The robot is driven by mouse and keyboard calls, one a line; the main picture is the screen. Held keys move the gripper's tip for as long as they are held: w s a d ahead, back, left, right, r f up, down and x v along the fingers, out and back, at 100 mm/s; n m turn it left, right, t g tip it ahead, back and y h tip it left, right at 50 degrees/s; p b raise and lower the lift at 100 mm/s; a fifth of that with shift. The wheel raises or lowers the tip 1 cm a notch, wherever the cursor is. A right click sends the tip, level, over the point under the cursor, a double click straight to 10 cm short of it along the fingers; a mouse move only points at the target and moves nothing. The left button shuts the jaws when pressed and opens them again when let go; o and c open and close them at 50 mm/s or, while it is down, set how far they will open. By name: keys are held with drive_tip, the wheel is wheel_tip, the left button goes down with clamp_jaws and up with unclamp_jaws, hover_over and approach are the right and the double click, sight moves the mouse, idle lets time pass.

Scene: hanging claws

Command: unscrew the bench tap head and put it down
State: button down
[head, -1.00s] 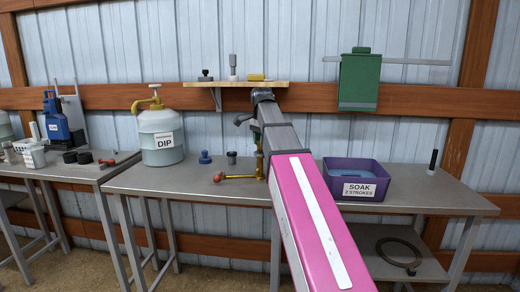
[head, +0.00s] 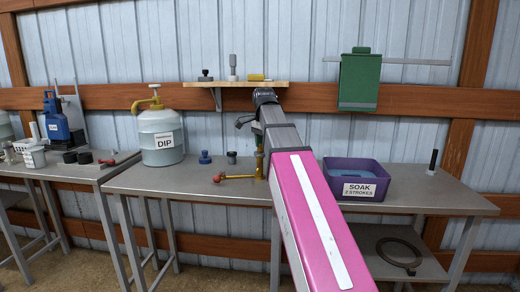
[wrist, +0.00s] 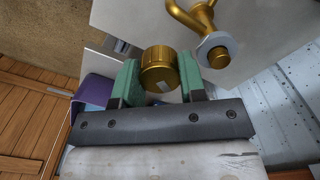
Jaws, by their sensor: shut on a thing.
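A brass knurled tap head (wrist: 158,72) sits between the green finger pads of my gripper (wrist: 160,85) in the wrist view, and my gripper is shut on it. A brass bent pipe with a grey collar and short brass stub (wrist: 217,54) shows beside it, up and right. The head looks apart from that stub in the picture. In the head view the brass tap (head: 259,166) stands on the bench (head: 330,205), partly hidden behind my arm. A brass lever with a red knob (head: 219,178) reaches left. My fingertips are hidden in the head view.
A purple SOAK tub (head: 356,180) stands right of my arm; a DIP jug (head: 160,135) stands left. Blue (head: 205,157) and dark (head: 231,158) small fittings lie near the tap. A wall shelf (head: 235,84) hangs above. The bench's right end is mostly clear.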

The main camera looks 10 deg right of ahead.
drive_tip(key=s, duration=0.4)
drive_tip(key=shift+s, duration=0.15)
idle(0.6)
drive_tip(key=shift+s, duration=0.1)
